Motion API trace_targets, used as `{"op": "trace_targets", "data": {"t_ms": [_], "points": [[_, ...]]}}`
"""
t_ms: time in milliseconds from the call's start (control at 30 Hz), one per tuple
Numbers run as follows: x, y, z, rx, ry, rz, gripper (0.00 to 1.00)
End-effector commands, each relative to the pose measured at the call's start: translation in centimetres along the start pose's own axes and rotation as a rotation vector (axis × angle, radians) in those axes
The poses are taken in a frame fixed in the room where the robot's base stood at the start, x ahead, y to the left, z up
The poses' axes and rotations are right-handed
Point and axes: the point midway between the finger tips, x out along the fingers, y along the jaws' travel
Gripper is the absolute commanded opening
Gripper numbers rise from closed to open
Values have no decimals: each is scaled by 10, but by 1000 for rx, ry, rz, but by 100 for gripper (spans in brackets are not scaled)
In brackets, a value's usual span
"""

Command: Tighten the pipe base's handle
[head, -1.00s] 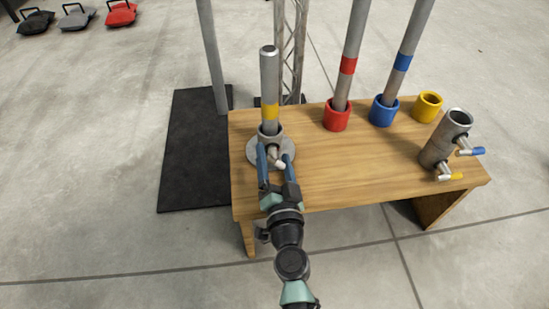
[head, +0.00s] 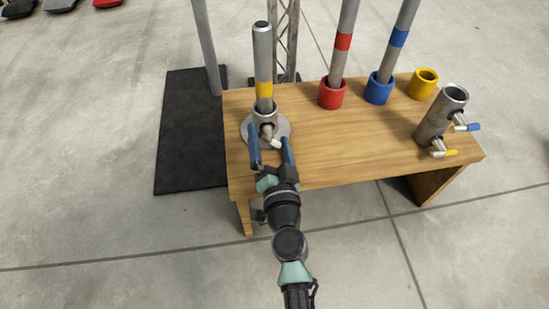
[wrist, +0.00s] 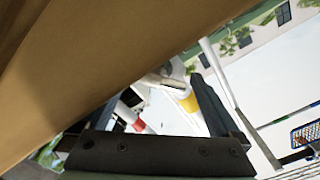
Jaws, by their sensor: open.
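The pipe base (head: 281,129) is a grey round plate with a short collar at the left end of the wooden table. A grey pipe (head: 262,55) with a yellow band stands upright in it. The base's handle (head: 274,142) is short, with a white tip, and sticks out from the collar's front. My gripper (head: 270,137) is open, its two blue-grey fingers on either side of the handle; contact is unclear. The wrist view shows the open gripper (wrist: 160,105) beneath a large brown surface; the handle is hard to make out there.
On the wooden table (head: 330,150) stand red (head: 332,96) and blue (head: 378,90) sockets holding pipes. An empty yellow socket (head: 422,84) and a grey double-handled clamp (head: 434,122) stand at right. A black mat (head: 185,140) lies left of the table.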

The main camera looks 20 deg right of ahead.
Motion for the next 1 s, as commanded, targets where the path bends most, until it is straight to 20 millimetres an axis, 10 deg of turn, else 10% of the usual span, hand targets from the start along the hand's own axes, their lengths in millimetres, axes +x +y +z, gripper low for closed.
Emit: {"op": "trace_targets", "data": {"t_ms": [600, 1000], "points": [[-103, 1, 3, -1, -4, 0, 100], [-122, -1, 0, 0, -2, -1, 100]]}}
